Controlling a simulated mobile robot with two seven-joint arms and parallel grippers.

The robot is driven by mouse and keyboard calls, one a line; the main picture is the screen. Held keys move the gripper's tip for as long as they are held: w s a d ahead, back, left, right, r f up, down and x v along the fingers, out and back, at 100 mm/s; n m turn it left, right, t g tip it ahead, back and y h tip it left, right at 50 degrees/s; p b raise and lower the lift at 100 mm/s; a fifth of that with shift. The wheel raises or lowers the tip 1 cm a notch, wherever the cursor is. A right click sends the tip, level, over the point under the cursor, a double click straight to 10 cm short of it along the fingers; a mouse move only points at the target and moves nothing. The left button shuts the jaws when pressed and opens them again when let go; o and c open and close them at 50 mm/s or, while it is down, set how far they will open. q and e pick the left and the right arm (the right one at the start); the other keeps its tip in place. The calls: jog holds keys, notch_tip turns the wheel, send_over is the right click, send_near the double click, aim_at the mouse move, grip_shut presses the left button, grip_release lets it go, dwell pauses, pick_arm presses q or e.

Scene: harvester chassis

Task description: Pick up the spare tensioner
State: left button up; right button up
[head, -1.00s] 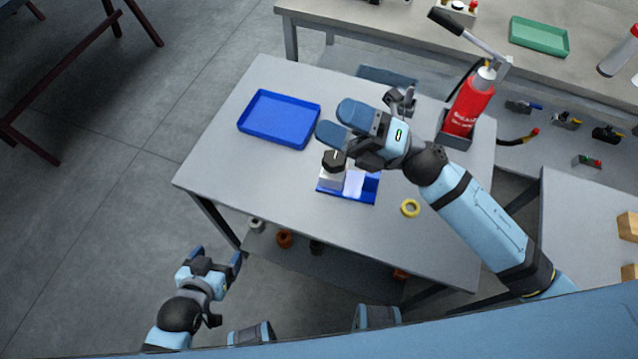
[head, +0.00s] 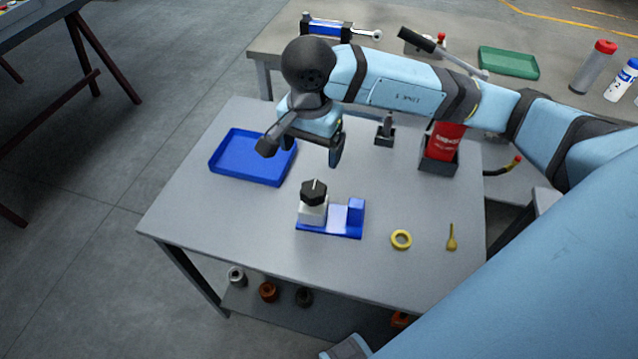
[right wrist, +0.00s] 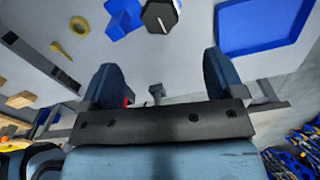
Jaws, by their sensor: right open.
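No part is plainly marked as the spare tensioner, so I cannot tell for sure which it is. A silver block with a black knob (head: 313,194) stands on a blue base (head: 335,232) on the grey table; the knob (right wrist: 160,14) also shows at the top of the right wrist view. A small dark grey upright part (head: 385,130) stands at the table's back. A blue-and-silver cylinder with a rod (head: 335,27) lies on the back bench. My right gripper (right wrist: 163,82) is open and empty, above the table behind the blue base. My left gripper is out of view.
A blue tray (head: 214,170) lies at the table's left. A yellow ring (head: 401,240) and a small yellow tool (head: 452,238) lie at the right. The front strip of the table is clear.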

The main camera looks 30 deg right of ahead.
aim_at(314, 186)
notch_tip(314, 186, down, 8)
jog(key=shift+r, duration=0.15)
jog(key=f, duration=0.3)
jog(key=d+f, duration=0.1)
jog(key=f, duration=0.1)
jog(key=shift+w+f, duration=0.1)
jog(key=shift+w, duration=0.1)
jog(key=shift+a, duration=0.1)
grip_shut()
